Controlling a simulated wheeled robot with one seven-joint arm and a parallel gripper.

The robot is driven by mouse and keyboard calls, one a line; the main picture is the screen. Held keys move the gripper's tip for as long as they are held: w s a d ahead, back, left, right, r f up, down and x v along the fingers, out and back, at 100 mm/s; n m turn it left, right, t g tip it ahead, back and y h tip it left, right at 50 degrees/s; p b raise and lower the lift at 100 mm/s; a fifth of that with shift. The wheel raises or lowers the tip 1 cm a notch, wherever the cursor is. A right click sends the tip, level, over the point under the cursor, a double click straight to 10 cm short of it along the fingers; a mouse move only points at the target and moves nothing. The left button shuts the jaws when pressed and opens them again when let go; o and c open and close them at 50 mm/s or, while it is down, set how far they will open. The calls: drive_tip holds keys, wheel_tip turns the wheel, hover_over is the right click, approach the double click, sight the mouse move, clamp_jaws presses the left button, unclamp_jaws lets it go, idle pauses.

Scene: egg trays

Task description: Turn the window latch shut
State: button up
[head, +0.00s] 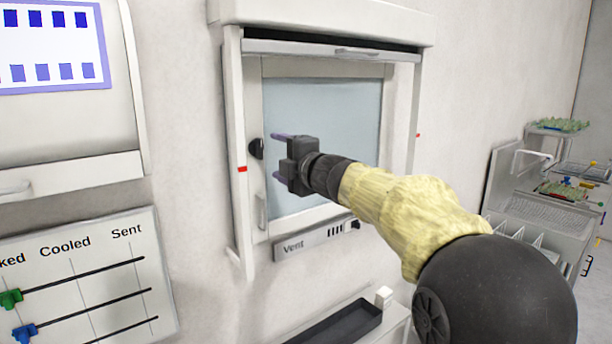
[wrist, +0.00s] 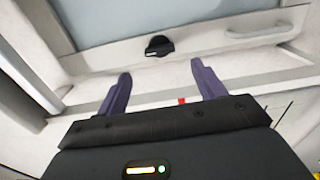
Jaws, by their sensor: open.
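The window (head: 325,110) has a pale blue pane in a white frame on the wall. Its black latch (head: 256,149) is on the left side of the frame, and it also shows in the wrist view (wrist: 159,46). My gripper (head: 277,156) is in front of the pane near the latch, its purple fingers apart with nothing between them. In the wrist view my fingertips (wrist: 161,70) point toward the latch, which lies beyond them and roughly centred between them. I see no contact. I cannot tell which way the latch is turned.
A white pull handle (head: 262,212) is below the latch. A red mark (head: 242,169) is on the outer frame at left. A vent panel (head: 315,238) is under the window, with a dark tray (head: 335,325) lower down. A sliding-marker board (head: 85,275) hangs at left.

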drive_tip(key=b+v, duration=0.2)
drive_tip(key=v, duration=0.7)
drive_tip(key=shift+w+d+f, duration=0.1)
drive_tip(key=shift+w+d, duration=0.05)
drive_tip(key=shift+w, duration=0.05)
drive_tip(key=s+d+f+m+g+h, duration=0.1)
drive_tip(key=s+d+f+m+h, duration=0.1)
drive_tip(key=d+f+m+h, duration=0.55)
drive_tip(key=s+d+f+m+g+h, duration=0.1)
drive_tip(key=d+f+m+g+h, duration=0.15)
drive_tip(key=f+m, duration=0.9)
drive_tip(key=s+d+f+m+g, duration=0.1)
drive_tip(key=s+f+m+g, duration=0.5)
drive_tip(key=s+f, duration=1.5)
wheel_tip(320, 180, down, 2)
drive_tip(key=g, duration=0.3)
drive_tip(key=shift+d+f, duration=0.1)
drive_tip(key=shift+f, duration=0.05)
